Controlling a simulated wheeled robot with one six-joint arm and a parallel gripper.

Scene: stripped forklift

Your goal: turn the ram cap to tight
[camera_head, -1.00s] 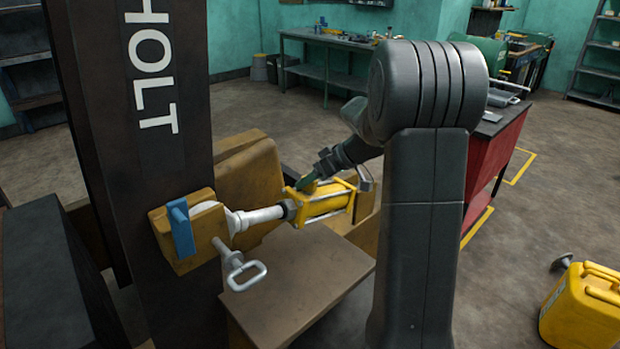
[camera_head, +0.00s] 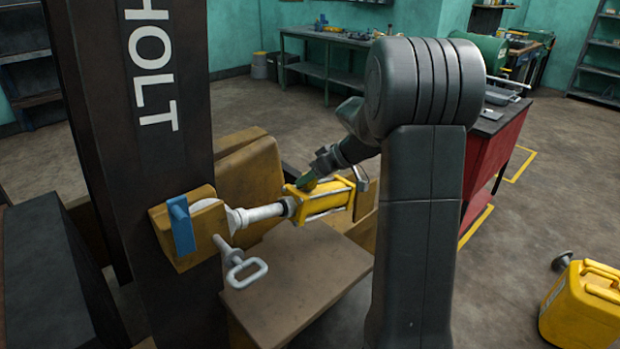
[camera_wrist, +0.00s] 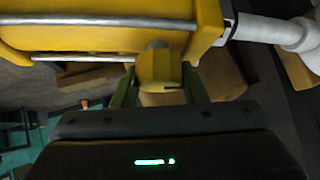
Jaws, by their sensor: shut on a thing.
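The ram is a yellow cylinder (camera_head: 327,200) with silver tie rods, lying across the middle of the head view. Its pale rod (camera_head: 262,213) runs left to an ochre block on the mast. In the wrist view the ram body (camera_wrist: 110,38) crosses the top. The ram cap (camera_wrist: 158,68) is a yellow knob on a short grey neck below the body, with a dark slot line at its lower right. My gripper (camera_wrist: 160,85) has its green fingers on either side of the cap, shut on it. In the head view my gripper (camera_head: 306,182) meets the ram's upper side, and the cap is hidden.
A blue tab (camera_head: 181,226) and a grey pin with a loop handle (camera_head: 246,272) are by the block. The dark mast (camera_head: 140,170) stands left. A brown bench top (camera_head: 300,285) lies below the ram. A yellow jerrycan (camera_head: 583,305) stands on the floor at right.

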